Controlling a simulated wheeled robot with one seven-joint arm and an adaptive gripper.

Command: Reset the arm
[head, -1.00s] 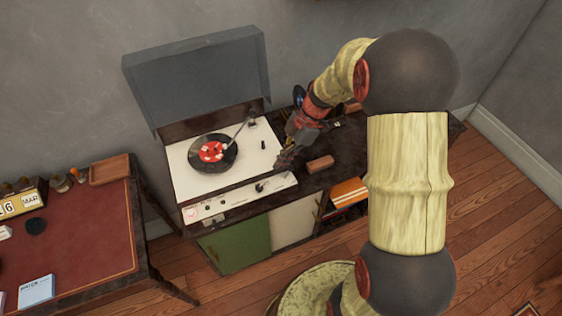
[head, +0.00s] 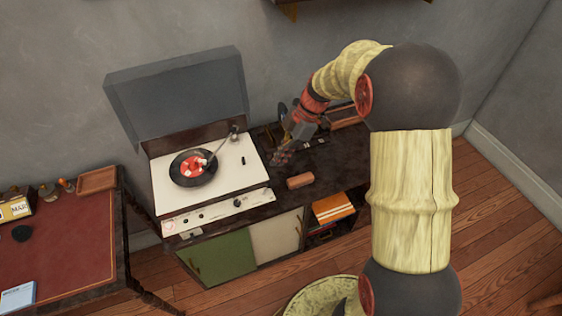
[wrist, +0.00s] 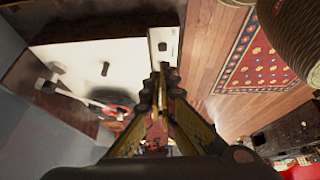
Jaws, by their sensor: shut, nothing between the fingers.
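My gripper (head: 279,160) is in the head view, above the dark cabinet top just right of the white turntable. Its fingers are shut and empty. In the wrist view the closed fingers (wrist: 160,80) point forward over the turntable's edge. My arm bends up and over from the right side of the head view. The turntable (head: 225,174) has an open smoky lid (head: 175,100) and a black record with a red label (head: 194,167) on its platter. The tonearm's end appears to be over the record.
A reddish-brown block (head: 300,181) lies on the cabinet top (head: 335,165) near the gripper. Orange-striped books or records (head: 334,207) sit in the cabinet's open shelf. A desk with a red top (head: 60,240) stands at left. The wooden floor (head: 510,240) at right is clear.

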